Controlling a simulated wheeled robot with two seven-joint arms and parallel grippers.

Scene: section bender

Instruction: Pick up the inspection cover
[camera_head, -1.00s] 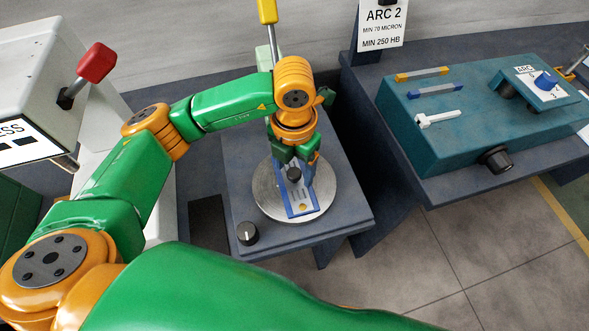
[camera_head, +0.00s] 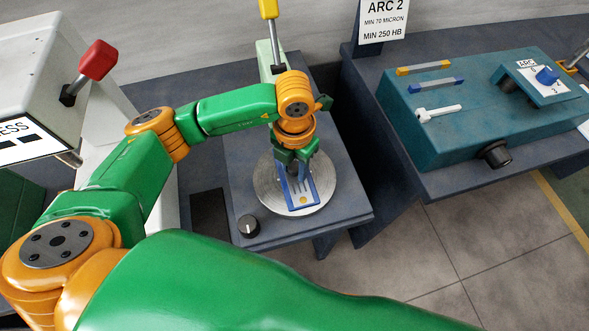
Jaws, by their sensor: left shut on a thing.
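A small blue-framed plate with a pale face and a yellow dot, most likely the inspection cover (camera_head: 303,196), lies over a round metal disc (camera_head: 265,193) on the dark stand in the middle. My left gripper (camera_head: 297,168) points down at the plate's far part and is shut on it. The fingers hide the exact grip, and I cannot tell whether the plate touches the disc. My right gripper is not in view.
A black knob (camera_head: 248,225) is at the stand's front left corner. A yellow-handled lever (camera_head: 269,12) rises behind it. A grey machine with a red-handled lever (camera_head: 96,60) stands left. A teal box (camera_head: 420,125) sits on the right bench. Floor shows front right.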

